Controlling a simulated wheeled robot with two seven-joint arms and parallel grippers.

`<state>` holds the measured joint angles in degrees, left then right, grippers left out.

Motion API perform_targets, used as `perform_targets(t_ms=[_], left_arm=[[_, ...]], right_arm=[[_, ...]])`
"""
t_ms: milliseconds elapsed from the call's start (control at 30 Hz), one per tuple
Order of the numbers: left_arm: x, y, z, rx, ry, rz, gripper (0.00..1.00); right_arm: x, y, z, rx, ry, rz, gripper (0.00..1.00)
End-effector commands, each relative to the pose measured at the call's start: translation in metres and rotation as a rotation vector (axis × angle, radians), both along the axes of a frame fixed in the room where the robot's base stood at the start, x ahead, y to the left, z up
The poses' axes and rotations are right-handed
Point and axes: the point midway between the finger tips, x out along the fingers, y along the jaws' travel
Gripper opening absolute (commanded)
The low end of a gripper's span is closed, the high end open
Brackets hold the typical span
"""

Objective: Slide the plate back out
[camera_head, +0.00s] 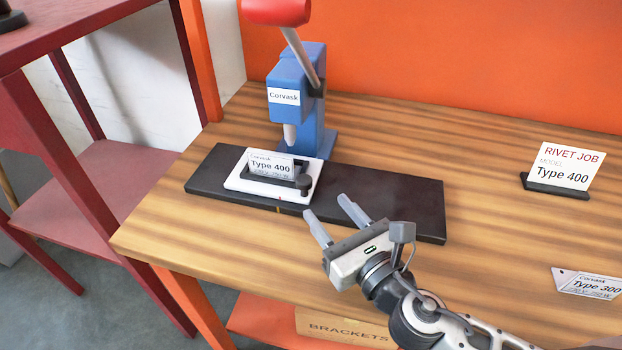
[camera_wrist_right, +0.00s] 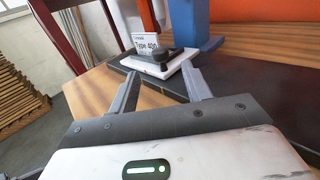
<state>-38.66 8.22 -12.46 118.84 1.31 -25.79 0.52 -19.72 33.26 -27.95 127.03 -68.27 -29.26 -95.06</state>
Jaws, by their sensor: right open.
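The Type 400 plate (camera_head: 272,166) stands tilted in a white carriage (camera_head: 243,184) with a dark knob (camera_head: 305,182) at its right. The carriage sits on a black base (camera_head: 385,199), at the foot of the blue press (camera_head: 290,100), below its pale ram. In the right wrist view the plate (camera_wrist_right: 145,43), the carriage (camera_wrist_right: 181,63) and the knob (camera_wrist_right: 157,56) show ahead of the fingertips. My right gripper (camera_head: 324,205) is open and empty, in front of the carriage and a little right of the knob, apart from it. My left gripper is not in view.
A RIVET JOB card (camera_head: 569,165) reading Type 400 stands in a dark holder at the right. A Type 300 plate (camera_head: 588,284) lies at the right edge of the wooden table (camera_head: 450,130). A dark red shelf (camera_head: 120,190) stands at the left. A BRACKETS box (camera_head: 345,328) is below the table.

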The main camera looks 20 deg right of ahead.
Motion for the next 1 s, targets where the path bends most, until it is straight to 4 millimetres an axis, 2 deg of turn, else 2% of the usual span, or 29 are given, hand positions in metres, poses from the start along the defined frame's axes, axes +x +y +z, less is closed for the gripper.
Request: perform_targets(t_ms=[100,300,500,767,933,1000], left_arm=[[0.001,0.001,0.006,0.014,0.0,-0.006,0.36],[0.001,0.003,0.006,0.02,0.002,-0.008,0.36],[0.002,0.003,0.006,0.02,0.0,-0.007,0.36],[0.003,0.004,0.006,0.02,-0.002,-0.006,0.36],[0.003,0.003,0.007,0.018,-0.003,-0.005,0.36],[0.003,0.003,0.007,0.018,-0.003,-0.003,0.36]], right_arm=[[0.026,0.005,0.003,0.001,-0.003,-0.001,0.49],[0.055,0.011,0.001,0.0,-0.001,0.0,0.49],[0.066,0.013,0.0,0.001,0.001,0.001,0.49],[0.066,0.013,-0.001,0.001,0.001,0.001,0.49],[0.066,0.013,0.0,0.001,0.001,0.001,0.01],[0.066,0.013,0.0,0.001,0.001,0.001,0.0]])
